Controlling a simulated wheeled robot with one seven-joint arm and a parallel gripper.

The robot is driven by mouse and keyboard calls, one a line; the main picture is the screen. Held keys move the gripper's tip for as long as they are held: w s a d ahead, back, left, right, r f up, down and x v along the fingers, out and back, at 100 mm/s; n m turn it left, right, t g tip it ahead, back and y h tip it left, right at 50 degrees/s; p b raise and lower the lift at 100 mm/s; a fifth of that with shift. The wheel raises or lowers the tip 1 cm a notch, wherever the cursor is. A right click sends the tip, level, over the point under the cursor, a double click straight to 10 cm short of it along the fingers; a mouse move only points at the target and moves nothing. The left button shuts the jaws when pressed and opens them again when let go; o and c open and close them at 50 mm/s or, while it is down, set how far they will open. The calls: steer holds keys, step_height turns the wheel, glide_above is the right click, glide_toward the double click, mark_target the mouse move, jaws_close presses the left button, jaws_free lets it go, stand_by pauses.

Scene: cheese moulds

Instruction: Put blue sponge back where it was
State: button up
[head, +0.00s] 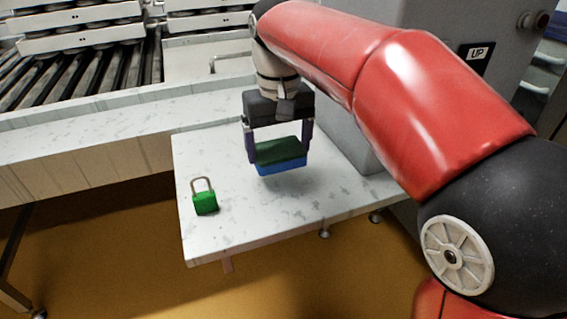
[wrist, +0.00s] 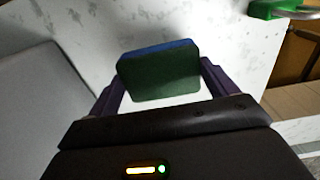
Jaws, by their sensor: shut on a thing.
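The blue sponge (head: 281,167) has a dark green top layer and a blue lower layer. My gripper (head: 280,150) is shut on it, with one finger at each end, over the white marbled table. In the wrist view the sponge (wrist: 160,75) sits between the fingertips of my gripper (wrist: 160,82), its green face towards the camera. A shadow lies on the table near it; I cannot tell exactly how high it is held.
A green padlock (head: 205,203) stands on the table (head: 250,222) at the left front. A grey cabinet (head: 345,135) borders the table at the right. A marbled counter (head: 90,125) and a roller conveyor (head: 95,75) lie behind. The table's front middle is clear.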

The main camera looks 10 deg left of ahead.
mark_target(279, 149)
step_height(279, 149, down, 4)
steer(key=b, duration=0.2)
steer(key=shift+r+b, duration=0.2)
steer(key=shift+b, duration=0.1)
steer(key=shift+r, duration=0.2)
steer(key=shift+f, duration=0.15)
steer(key=o, duration=0.7)
step_height(279, 149, up, 12)
steer(key=p, duration=0.4)
steer(key=s+d+f+m+t, duration=0.2)
steer(key=s+d+f, duration=0.3)
steer(key=d, duration=0.3)
steer(key=s+d+f+m+t, duration=0.1)
steer(key=s+d+f, duration=0.3)
steer(key=d, duration=0.5)
steer(key=s+d+f+m+t, duration=0.2)
steer(key=s+d+f, duration=0.3)
steer(key=d+f, duration=0.3)
steer(key=shift+s+d+f+m+t, duration=0.35)
steer(key=shift+d+m, duration=0.1)
steer(key=shift+m, duration=0.15)
